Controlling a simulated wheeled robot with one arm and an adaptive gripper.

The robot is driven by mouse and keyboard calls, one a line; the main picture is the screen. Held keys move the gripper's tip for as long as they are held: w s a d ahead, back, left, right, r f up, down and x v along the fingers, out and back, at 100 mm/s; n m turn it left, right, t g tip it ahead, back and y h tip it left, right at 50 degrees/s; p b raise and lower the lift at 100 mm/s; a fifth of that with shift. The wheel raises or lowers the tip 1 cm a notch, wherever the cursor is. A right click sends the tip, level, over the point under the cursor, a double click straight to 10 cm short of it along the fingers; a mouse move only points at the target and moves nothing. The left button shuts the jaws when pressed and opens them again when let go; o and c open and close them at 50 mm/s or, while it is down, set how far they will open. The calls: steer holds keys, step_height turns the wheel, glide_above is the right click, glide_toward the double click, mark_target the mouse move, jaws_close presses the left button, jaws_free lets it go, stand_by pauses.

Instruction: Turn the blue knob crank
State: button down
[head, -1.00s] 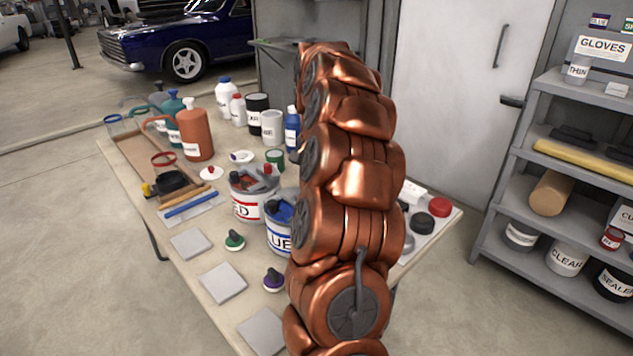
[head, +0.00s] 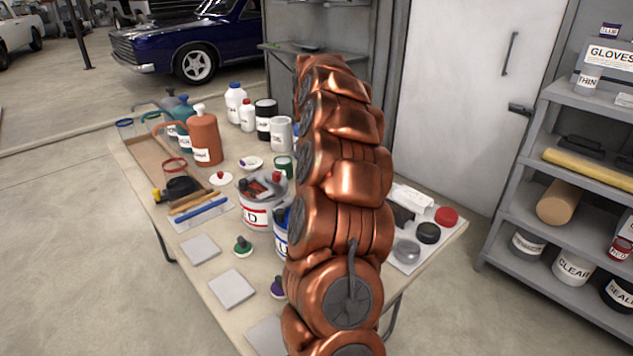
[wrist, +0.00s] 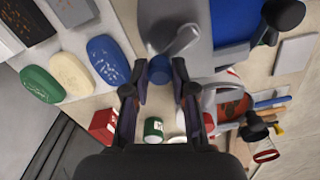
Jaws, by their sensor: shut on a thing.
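The blue knob (wrist: 160,68) sits at the end of a grey crank arm (wrist: 181,41) in the wrist view. My gripper (wrist: 160,78) has one finger on each side of the knob and is shut on it. The crank's grey mount lies above the knob in that view. In the head view my copper arm hides the gripper, the knob and the crank.
The workbench (head: 215,262) holds a red-labelled can (head: 258,212), a blue-labelled can (head: 281,240) partly behind my arm, bottles and several grey tiles. Grey shelving (head: 540,130) stands at the right. Coloured oval blocks (wrist: 72,74) lie left of the gripper.

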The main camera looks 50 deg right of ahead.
steer(key=shift+w+a+n, duration=0.15)
steer(key=shift+w+n, duration=0.1)
steer(key=shift+n, duration=0.55)
steer(key=c, duration=0.9)
jaws_free()
steer(key=shift+c, duration=0.2)
step_height(320, 180, up, 12)
